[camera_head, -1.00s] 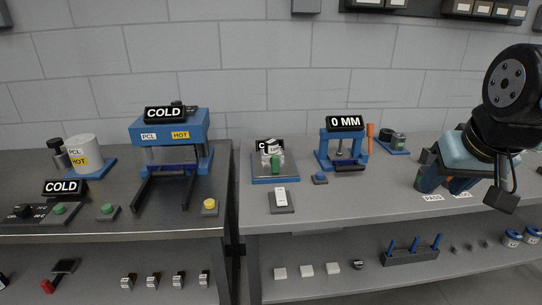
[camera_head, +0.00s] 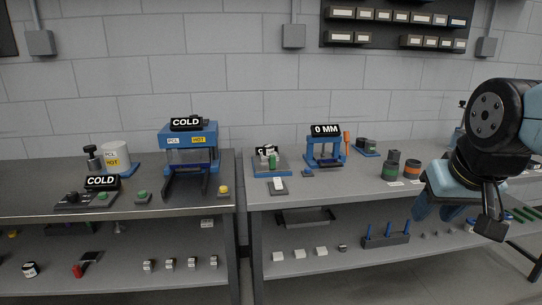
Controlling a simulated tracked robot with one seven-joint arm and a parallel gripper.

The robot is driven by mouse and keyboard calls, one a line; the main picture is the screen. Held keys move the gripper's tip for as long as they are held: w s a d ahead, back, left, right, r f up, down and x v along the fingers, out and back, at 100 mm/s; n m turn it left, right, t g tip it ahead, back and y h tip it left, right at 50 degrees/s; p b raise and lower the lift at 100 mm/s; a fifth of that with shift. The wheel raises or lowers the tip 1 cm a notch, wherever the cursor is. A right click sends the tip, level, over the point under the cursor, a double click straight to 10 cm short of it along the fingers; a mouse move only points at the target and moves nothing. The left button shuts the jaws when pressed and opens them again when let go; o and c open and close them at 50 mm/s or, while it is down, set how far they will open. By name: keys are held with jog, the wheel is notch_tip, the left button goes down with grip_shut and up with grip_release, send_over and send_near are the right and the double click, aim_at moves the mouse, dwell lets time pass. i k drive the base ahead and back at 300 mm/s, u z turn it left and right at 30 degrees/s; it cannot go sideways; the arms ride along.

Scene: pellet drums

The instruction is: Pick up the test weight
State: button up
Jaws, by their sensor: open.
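My gripper (camera_head: 434,209) is at the right, its pale blue fingers pointing down in front of the right bench's front edge. They are apart with nothing between them. I cannot tell for sure which thing is the test weight. A dark knobbed piece (camera_head: 93,160) stands at the back of the left bench beside a white PCL HOT drum (camera_head: 115,156), far left of my gripper. Dark cylinders (camera_head: 366,144) also stand on a blue base at the back of the right bench. Several small grey pieces (camera_head: 436,233) lie on the lower shelf near my gripper.
The left bench (camera_head: 30,200) holds a blue press (camera_head: 189,140). The right bench (camera_head: 340,184) holds a smaller press (camera_head: 325,150) with a 0 MM sign. Green-banded (camera_head: 389,170) and orange-banded (camera_head: 412,170) drums stand left of my arm. A blue-pegged rack (camera_head: 386,240) is on the shelf.

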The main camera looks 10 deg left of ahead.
aim_at(269, 149)
jog(key=z, duration=0.05)
jog(key=i, duration=0.75)
jog(key=u, duration=0.4)
jog(key=i, duration=1.15)
jog(key=u, duration=0.8)
jog(key=k, duration=0.9)
jog(key=u, duration=0.2)
jog(key=i, duration=0.9)
jog(key=z, duration=0.15)
